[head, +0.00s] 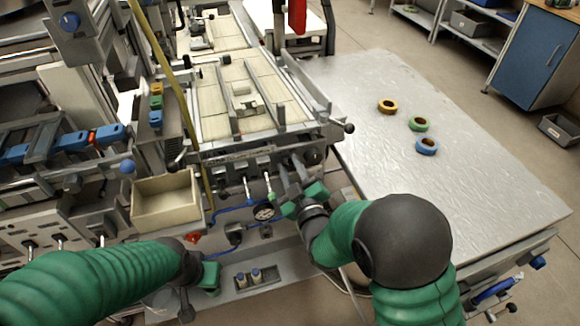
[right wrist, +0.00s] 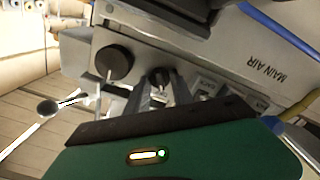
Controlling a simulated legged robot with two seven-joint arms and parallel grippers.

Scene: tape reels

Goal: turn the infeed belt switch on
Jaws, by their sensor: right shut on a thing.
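The control panel (head: 235,161) is on the front edge of the belt machine, with several dark knobs and switches. My right gripper (head: 291,165) reaches up to this panel from below. In the right wrist view, its two fingers (right wrist: 160,92) are shut on a small dark switch knob (right wrist: 159,75). The fingers hide part of the knob, and I cannot read its label or tell its turned position. A larger round black knob (right wrist: 114,63) is left of it, and a "MAIN AIR" label (right wrist: 265,68) is to the right. My left gripper (head: 200,280) is low at left, away from the panel; its jaws are unclear.
A pressure gauge (head: 264,212) and blue hoses lie below the panel. An empty beige bin (head: 166,222) is at left. Yellow (head: 387,106), green (head: 418,124) and blue (head: 427,146) reels rest on the metal table (head: 480,190) at right, which is mostly clear.

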